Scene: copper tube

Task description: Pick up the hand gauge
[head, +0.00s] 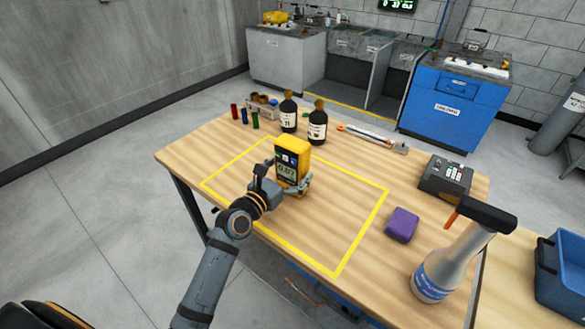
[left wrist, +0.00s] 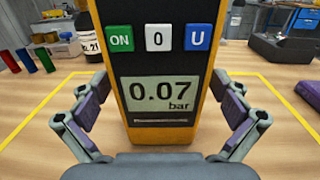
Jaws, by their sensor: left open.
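The hand gauge (head: 291,160) is a yellow upright device with a dark front, standing on the wooden table inside the yellow taped rectangle. In the left wrist view the hand gauge (left wrist: 160,60) fills the middle, with green, white and blue buttons and a display reading 0.07 bar. My left gripper (head: 283,187) is at its lower part. In the left wrist view my left gripper's fingers (left wrist: 160,108) are open, one on each side of the gauge, with visible gaps between pads and gauge. My right gripper is in neither view.
Two dark bottles (head: 317,127) and small coloured cylinders (head: 254,120) stand at the back. A purple block (head: 402,225), a spray bottle (head: 452,262) and a grey keypad device (head: 446,176) are on the right. The taped area around the gauge is otherwise clear.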

